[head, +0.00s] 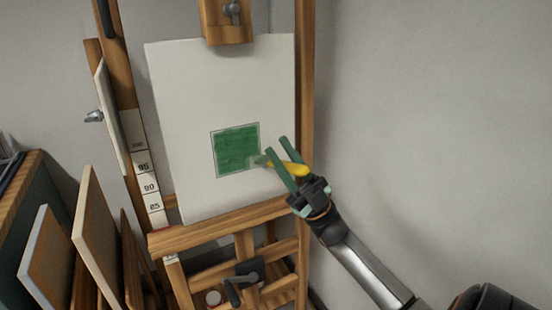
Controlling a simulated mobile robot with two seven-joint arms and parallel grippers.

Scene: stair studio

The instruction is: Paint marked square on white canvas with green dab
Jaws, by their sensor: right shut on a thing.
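The white canvas (193,98) stands upright on the wooden easel (305,95). Its marked square (236,146) is filled with green nearly to its outline; a paler patch shows at its lower right corner. My right gripper (279,147) is shut on a yellow-handled tool (294,169) in front of the canvas's lower right. The tool's green tip (261,159) points left and is at the square's right edge in the picture; I cannot tell if it touches the canvas. My left gripper is not in view.
Several boards (94,236) lean at the lower left beside a dark cabinet (22,205). A numbered scale (147,184) runs along the easel's left side. A crank (244,281) sticks out below the canvas ledge (215,229). The right side shows bare wall.

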